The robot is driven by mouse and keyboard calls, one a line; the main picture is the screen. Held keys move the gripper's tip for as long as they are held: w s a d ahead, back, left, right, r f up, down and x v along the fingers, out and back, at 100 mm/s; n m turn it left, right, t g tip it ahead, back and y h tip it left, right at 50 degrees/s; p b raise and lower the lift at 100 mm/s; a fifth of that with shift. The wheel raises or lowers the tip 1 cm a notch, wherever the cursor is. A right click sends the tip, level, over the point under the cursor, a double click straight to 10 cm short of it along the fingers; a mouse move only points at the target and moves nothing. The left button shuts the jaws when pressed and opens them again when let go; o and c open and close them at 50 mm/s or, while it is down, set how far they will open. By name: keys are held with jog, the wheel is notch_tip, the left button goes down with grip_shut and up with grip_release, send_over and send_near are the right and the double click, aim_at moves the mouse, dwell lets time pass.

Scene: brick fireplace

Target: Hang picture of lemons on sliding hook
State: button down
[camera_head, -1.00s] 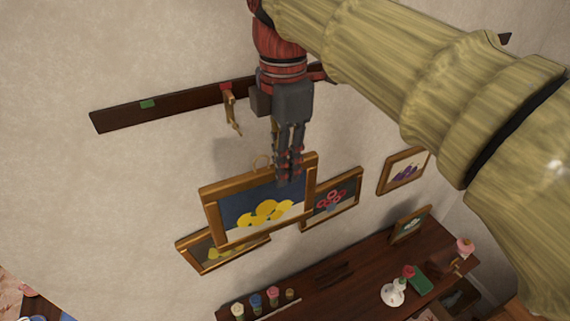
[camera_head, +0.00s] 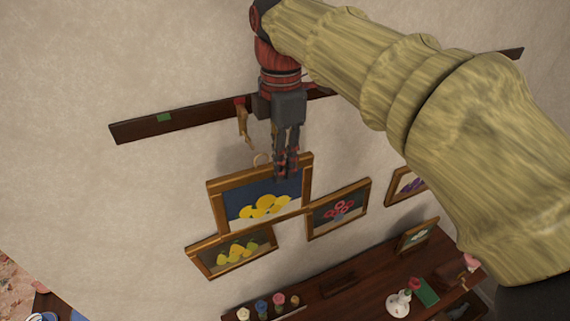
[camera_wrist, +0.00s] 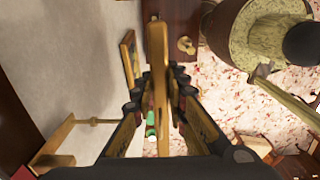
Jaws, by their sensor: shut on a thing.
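The lemon picture (camera_head: 265,208), yellow lemons in a gold-brown frame, hangs from my gripper (camera_head: 287,170), which is shut on the top edge of its frame, right of centre. A small ring (camera_head: 261,159) stands on that top edge. In the wrist view the frame (camera_wrist: 160,75) is edge-on between the fingers. The hook (camera_head: 243,125) hangs from a red slider (camera_head: 240,101) on the dark rail (camera_head: 140,130). In the head view the hook is above and left of the ring, apart from it. The depth gap between ring and hook is unclear.
Pear (camera_head: 235,251) and red-flower (camera_head: 338,208) pictures show just below and right of the lemon picture. A purple picture (camera_head: 405,186) is farther right. A green mark (camera_head: 164,117) is on the rail. Below, a dark shelf (camera_head: 340,285) holds small bottles and a white vase (camera_head: 399,302).

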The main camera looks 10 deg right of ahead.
jog(key=w+a+f+p, duration=0.1)
jog(key=w+p, duration=0.2)
jog(key=w, duration=0.3)
jog(key=shift+w+a+f, duration=0.15)
jog(key=shift+w+f, duration=0.05)
jog(key=shift+w, duration=0.1)
dwell(0.6)
dwell(0.8)
